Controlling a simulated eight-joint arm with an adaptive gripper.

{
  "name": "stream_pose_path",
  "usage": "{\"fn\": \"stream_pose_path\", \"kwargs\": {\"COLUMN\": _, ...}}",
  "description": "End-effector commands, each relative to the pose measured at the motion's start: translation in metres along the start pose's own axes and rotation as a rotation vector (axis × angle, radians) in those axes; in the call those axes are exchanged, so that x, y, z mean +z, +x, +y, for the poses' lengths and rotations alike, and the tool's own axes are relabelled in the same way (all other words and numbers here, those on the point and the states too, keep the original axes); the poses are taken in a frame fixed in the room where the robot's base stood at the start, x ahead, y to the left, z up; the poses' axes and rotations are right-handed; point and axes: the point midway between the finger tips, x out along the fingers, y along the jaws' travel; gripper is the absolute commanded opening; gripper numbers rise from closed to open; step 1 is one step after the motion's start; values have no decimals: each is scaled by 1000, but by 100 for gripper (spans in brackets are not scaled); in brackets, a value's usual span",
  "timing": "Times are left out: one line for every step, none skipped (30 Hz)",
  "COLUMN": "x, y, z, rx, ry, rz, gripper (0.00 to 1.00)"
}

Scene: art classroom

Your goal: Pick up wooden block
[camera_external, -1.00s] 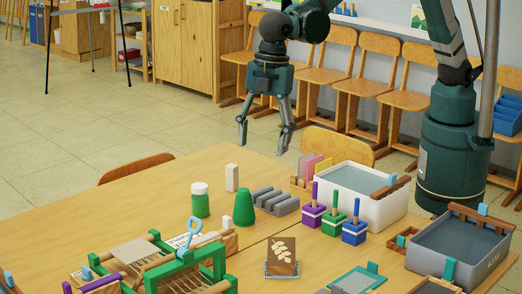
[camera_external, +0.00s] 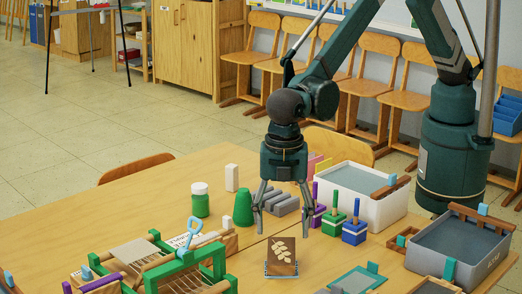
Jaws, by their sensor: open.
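The wooden block (camera_external: 282,252) is dark brown with a pale leaf picture on its face. It stands, leaning back slightly, on a small grey-blue stand (camera_external: 268,275) near the front middle of the table. My gripper (camera_external: 284,228) points down with its fingers spread, one towards each side of the block in the picture. It is open and empty, with its fingertips at about the height of the block's top edge in this view. I cannot tell how far behind or above the block it is.
A green cone (camera_external: 243,208) and a grey ridged block (camera_external: 283,203) are close to my gripper. Green (camera_external: 334,219) and blue (camera_external: 354,232) handled stamps and a white bin (camera_external: 375,211) stand right. A green-framed rack (camera_external: 215,262) is left. Bare table (camera_external: 160,190) lies back left.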

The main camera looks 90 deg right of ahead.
Motion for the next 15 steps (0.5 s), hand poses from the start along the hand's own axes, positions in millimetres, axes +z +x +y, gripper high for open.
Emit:
{"fn": "stream_pose_path", "kwargs": {"x": -1, "y": 1, "z": -1, "rx": -1, "ry": -2, "rz": -1, "gripper": 60}}
{"fn": "stream_pose_path", "kwargs": {"x": -1, "y": 1, "z": -1, "rx": -1, "ry": -2, "rz": -1, "gripper": 60}}
{"fn": "stream_pose_path", "kwargs": {"x": -1, "y": 1, "z": -1, "rx": -1, "ry": -3, "rz": -1, "gripper": 60}}
{"fn": "stream_pose_path", "kwargs": {"x": -1, "y": 1, "z": -1, "rx": -1, "ry": -2, "rz": -1, "gripper": 60}}
{"fn": "stream_pose_path", "kwargs": {"x": -1, "y": 1, "z": -1, "rx": -1, "ry": -2, "rz": -1, "gripper": 60}}
{"fn": "stream_pose_path", "kwargs": {"x": -1, "y": 1, "z": -1, "rx": -1, "ry": -2, "rz": -1, "gripper": 60}}
{"fn": "stream_pose_path", "kwargs": {"x": -1, "y": 1, "z": -1, "rx": -1, "ry": -2, "rz": -1, "gripper": 60}}
{"fn": "stream_pose_path", "kwargs": {"x": -1, "y": 1, "z": -1, "rx": -1, "ry": -2, "rz": -1, "gripper": 60}}
{"fn": "stream_pose_path", "kwargs": {"x": -1, "y": 1, "z": -1, "rx": -1, "ry": -2, "rz": -1, "gripper": 60}}
{"fn": "stream_pose_path", "kwargs": {"x": -1, "y": 1, "z": -1, "rx": -1, "ry": -2, "rz": -1, "gripper": 60}}
{"fn": "stream_pose_path", "kwargs": {"x": -1, "y": 2, "z": -1, "rx": -1, "ry": -2, "rz": -1, "gripper": 60}}
{"fn": "stream_pose_path", "kwargs": {"x": -1, "y": 3, "z": 0, "rx": -1, "ry": -2, "rz": -1, "gripper": 60}}
{"fn": "stream_pose_path", "kwargs": {"x": -1, "y": 5, "z": 0, "rx": -1, "ry": -2, "rz": -1, "gripper": 60}}
{"fn": "stream_pose_path", "kwargs": {"x": -1, "y": 7, "z": 0, "rx": -1, "ry": -2, "rz": -1, "gripper": 60}}
{"fn": "stream_pose_path", "kwargs": {"x": -1, "y": 10, "z": 0, "rx": -1, "ry": -2, "rz": -1, "gripper": 60}}
